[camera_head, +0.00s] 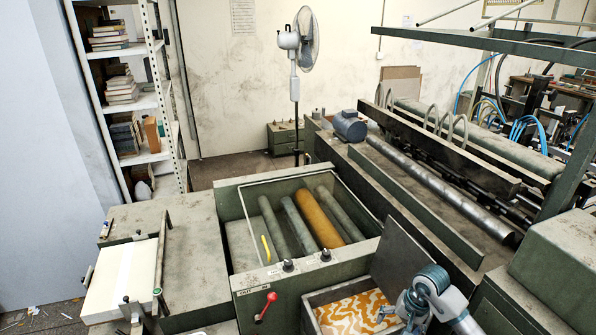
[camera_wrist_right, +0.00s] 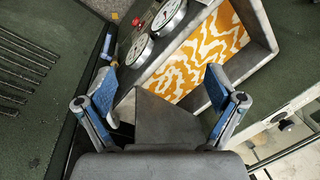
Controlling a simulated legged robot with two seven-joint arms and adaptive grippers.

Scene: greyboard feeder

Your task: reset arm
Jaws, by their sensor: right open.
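My right arm (camera_head: 440,300) comes in at the bottom right of the head view, over the open box (camera_head: 310,301) with the orange and white patterned sheet (camera_head: 350,312). In the right wrist view my right gripper (camera_wrist_right: 163,78) is open, its two blue-padded fingers spread wide with nothing between them. The patterned sheet (camera_wrist_right: 208,50) lies beyond the fingers, and two round gauges (camera_wrist_right: 152,35) show at the top. My left gripper is in neither view.
A dark upright panel (camera_head: 399,258) stands behind the box, close to my right arm. The green feeder with rollers (camera_head: 318,219) and a red-knobbed lever (camera_head: 271,297) are to the left. A stack of pale board (camera_head: 122,278) lies at far left.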

